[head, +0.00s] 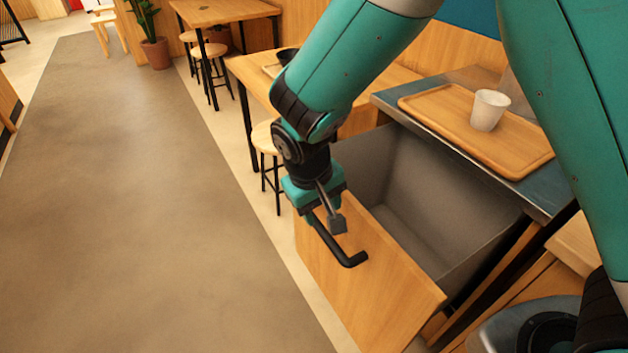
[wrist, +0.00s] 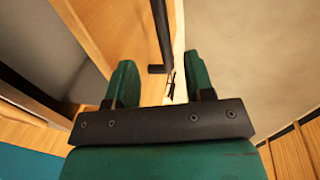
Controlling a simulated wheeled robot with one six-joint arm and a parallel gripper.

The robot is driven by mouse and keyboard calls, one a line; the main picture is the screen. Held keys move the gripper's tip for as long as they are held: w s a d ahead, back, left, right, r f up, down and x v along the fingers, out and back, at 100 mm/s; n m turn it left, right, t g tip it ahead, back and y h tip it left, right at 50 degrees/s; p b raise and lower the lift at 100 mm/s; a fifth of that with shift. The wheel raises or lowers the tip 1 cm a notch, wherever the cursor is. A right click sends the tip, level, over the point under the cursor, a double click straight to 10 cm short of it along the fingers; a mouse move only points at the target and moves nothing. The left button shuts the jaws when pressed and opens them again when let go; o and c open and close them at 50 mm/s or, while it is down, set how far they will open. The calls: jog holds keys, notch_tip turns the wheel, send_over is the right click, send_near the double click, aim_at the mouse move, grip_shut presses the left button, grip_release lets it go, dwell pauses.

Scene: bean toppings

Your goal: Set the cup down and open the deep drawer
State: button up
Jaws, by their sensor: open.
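The white cup (head: 488,112) stands upright on a wooden tray (head: 440,108) on the metal counter, apart from my gripper. The deep drawer (head: 430,215) is pulled well out below the counter. Its grey inside looks empty, and its wooden front (head: 385,300) carries a black bar handle (head: 350,259). My gripper (head: 324,222) is open and points down at the far end of this handle. In the wrist view my two green fingers (wrist: 160,82) are spread, with the black handle (wrist: 162,35) in the gap ahead of them. Whether they touch it cannot be told.
A wooden table (head: 252,78) with a stool (head: 265,138) stands behind the drawer. Another table (head: 225,12) and a potted plant (head: 153,45) are farther back. The grey floor (head: 130,220) on the left is clear.

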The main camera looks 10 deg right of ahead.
notch_tip(320, 180, up, 7)
jog(key=a, duration=0.1)
jog(key=shift+s+a, duration=0.15)
jog(key=shift+s, duration=0.1)
jog(key=s+d+r+n+y+p, duration=0.1)
jog(key=s+d+r+y+p, duration=0.2)
jog(key=s+r, duration=0.5)
jog(key=s+d+r+n+y+p, duration=0.2)
jog(key=s+d+r+y+p, duration=0.1)
jog(key=s+r, duration=0.6)
notch_tip(320, 180, up, 2)
jog(key=shift+d+r+g+p, duration=0.1)
jog(key=shift+d+g+p, duration=0.3)
jog(key=shift+d, duration=0.25)
